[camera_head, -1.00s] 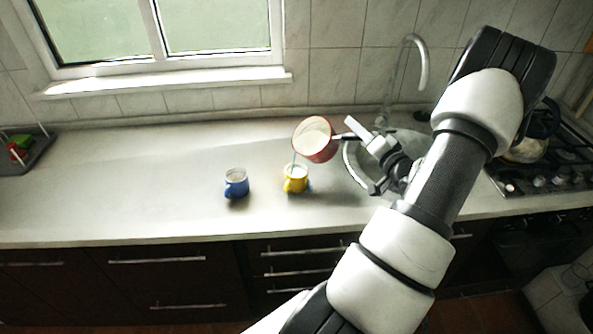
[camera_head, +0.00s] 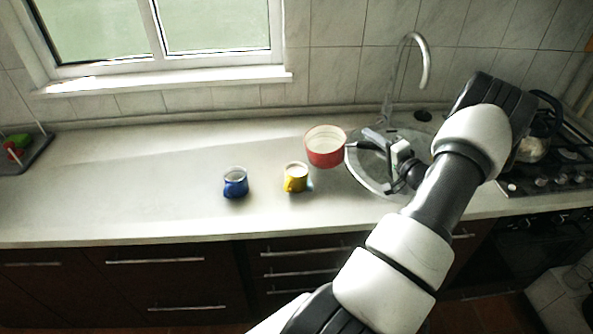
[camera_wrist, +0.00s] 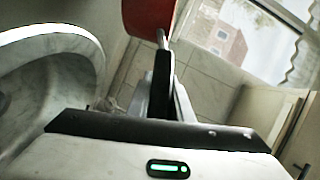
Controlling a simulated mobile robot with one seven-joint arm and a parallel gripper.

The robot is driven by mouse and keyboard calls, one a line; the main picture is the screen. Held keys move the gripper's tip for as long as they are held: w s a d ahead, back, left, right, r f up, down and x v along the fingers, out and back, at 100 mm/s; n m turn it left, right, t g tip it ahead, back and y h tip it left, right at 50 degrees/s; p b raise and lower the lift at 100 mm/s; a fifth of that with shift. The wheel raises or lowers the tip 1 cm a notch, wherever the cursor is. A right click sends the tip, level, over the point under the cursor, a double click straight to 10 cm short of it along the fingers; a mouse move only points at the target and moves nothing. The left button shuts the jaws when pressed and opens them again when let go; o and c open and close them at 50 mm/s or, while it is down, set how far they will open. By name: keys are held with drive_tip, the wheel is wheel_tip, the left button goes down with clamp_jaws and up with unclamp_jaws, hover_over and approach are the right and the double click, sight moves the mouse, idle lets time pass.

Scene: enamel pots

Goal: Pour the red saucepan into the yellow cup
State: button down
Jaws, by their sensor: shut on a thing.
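The red saucepan (camera_head: 325,152) has a pale inside and is close to level, just right of and behind the yellow cup. My gripper (camera_head: 372,146) is shut on its handle from the right. In the wrist view the saucepan (camera_wrist: 148,16) shows at the top edge, its handle running down into my gripper (camera_wrist: 165,85). The yellow cup (camera_head: 293,184) stands upright on the counter, with something pale inside near its top. No stream shows between saucepan and cup. The exact height of the saucepan above the counter is hard to tell.
A blue cup (camera_head: 235,187) stands on the counter (camera_head: 130,185) left of the yellow cup. The sink (camera_head: 362,180) and tap (camera_head: 424,68) are to the right, by the stove (camera_head: 560,172). A tray (camera_head: 38,153) is at far left. The counter's left half is clear.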

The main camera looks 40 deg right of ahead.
drive_tip(key=shift+d+r+m+p, duration=1)
drive_tip(key=shift+d+r+p, duration=0.05)
drive_tip(key=shift+d+p, duration=0.15)
drive_tip(key=shift+w, duration=0.1)
